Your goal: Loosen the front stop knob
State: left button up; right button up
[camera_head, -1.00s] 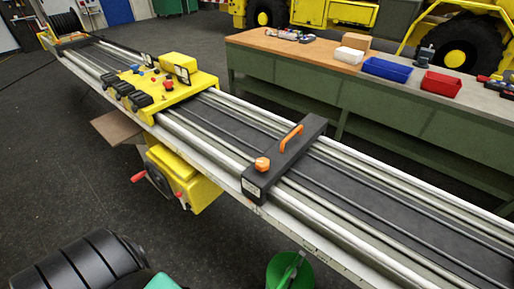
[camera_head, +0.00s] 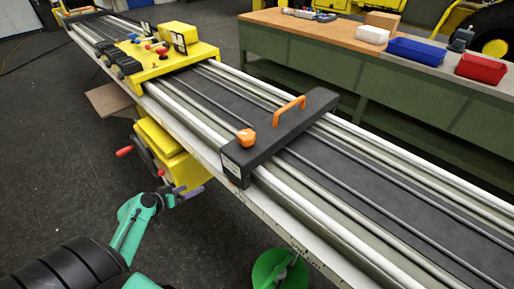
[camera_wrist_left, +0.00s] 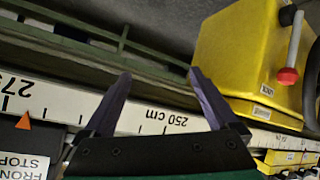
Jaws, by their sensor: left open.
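The orange front stop knob (camera_head: 246,137) sits on the near end of the black stop block (camera_head: 285,140), which lies across the rails. An orange handle (camera_head: 289,108) rises from the block. My left gripper (camera_head: 178,190) is open and empty, below and to the left of the knob, by the rail's near side. In the left wrist view my left gripper's two fingers (camera_wrist_left: 160,75) are spread before the white scale strip (camera_wrist_left: 150,112). A "FRONT STOP" label (camera_wrist_left: 22,166) and an orange arrow (camera_wrist_left: 24,122) show at its left. The knob is not visible there. My right gripper is not in view.
A yellow control carriage (camera_head: 165,58) with levers sits farther along the rails. A yellow box (camera_head: 172,155) with a red-tipped crank hangs below the rail near my left gripper. A workbench (camera_head: 340,65) with blue and red bins stands behind.

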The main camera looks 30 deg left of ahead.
pick_arm(q)
jog(key=w+r+m+t+b, duration=0.1)
jog(key=r, duration=0.2)
jog(key=w+d+r+t+h+b, duration=0.1)
jog(key=r, duration=0.2)
jog(key=w+r+m+h+b, duration=0.1)
jog(key=r, duration=0.1)
jog(key=shift+d+r+m+t, duration=0.3)
jog(key=shift+r+t, duration=0.1)
pick_arm(e)
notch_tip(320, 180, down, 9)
jog(key=b, duration=0.3)
pick_arm(q)
jog(key=m+h, duration=0.7)
jog(key=m, duration=0.1)
send_near(254, 133)
jog(key=p+x, duration=0.2)
jog(key=x, duration=0.3)
jog(key=p+x, duration=0.3)
jog(key=x, duration=0.2)
jog(key=shift+w+a+f+p, duration=0.1)
jog(key=shift+w+f+p, duration=0.2)
jog(key=shift+w, duration=0.1)
jog(key=shift+w+d+f, duration=0.15)
jog(key=shift+w+d, duration=0.05)
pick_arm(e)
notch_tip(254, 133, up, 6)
pick_arm(q)
jog(key=shift+c, duration=0.3)
